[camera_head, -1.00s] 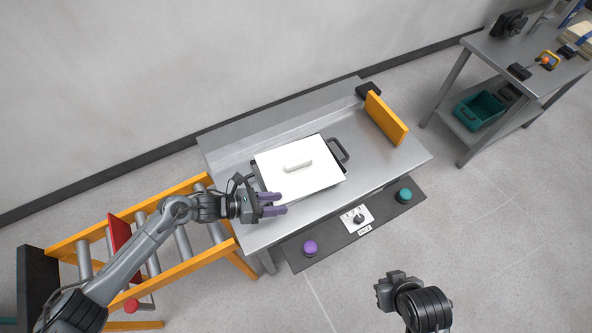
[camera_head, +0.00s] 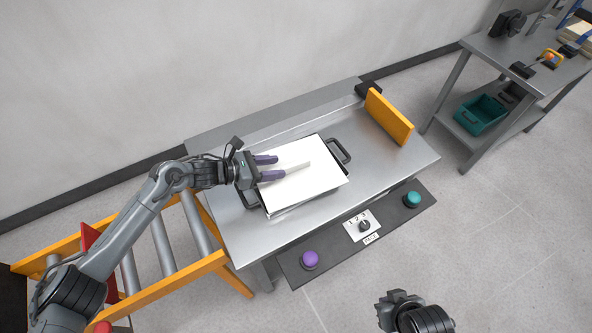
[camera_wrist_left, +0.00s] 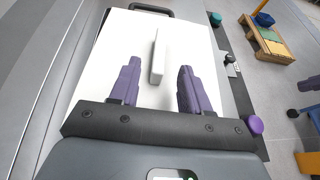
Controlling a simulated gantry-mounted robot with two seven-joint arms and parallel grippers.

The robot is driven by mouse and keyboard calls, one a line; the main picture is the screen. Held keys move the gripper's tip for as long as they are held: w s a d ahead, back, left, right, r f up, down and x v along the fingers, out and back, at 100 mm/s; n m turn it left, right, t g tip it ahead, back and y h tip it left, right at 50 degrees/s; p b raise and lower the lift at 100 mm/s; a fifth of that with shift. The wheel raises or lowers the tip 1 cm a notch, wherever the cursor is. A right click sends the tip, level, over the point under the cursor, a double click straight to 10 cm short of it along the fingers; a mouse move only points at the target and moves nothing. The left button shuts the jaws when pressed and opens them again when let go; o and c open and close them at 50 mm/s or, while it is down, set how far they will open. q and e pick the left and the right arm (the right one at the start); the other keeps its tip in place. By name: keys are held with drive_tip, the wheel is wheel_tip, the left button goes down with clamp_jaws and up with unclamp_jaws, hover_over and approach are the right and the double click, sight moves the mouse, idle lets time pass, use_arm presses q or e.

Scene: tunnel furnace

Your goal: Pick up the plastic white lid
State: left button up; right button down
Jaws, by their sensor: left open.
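The white lid (camera_head: 312,184) lies on a dark tray with black handles (camera_head: 340,151) on the metal table. A raised white handle bar (camera_head: 293,167) runs along the middle of the lid. My left gripper (camera_head: 272,167) is over the lid's left part, its purple fingers open and pointing at the handle. In the left wrist view the handle (camera_wrist_left: 157,58) lies ahead, lined up between the open fingers of my left gripper (camera_wrist_left: 158,80). The gap holds nothing that I can see. My right gripper (camera_head: 385,308) is low in the head view, away from the table; its fingers do not show clearly.
The metal table (camera_head: 390,165) has bare room right of the tray. An orange plate (camera_head: 389,117) stands at its right end. A panel with a purple button (camera_head: 310,259), a dial and a teal button (camera_head: 412,199) runs along the front. An orange-railed roller conveyor (camera_head: 170,290) adjoins the left.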

sight(291, 165)
use_arm(q)
drive_tip(key=shift+b+x, duration=0.5)
drive_tip(key=shift+x, duration=2.2)
drive_tip(key=shift+w+r, duration=0.1)
drive_tip(key=shift+c, duration=0.5)
clamp_jaws()
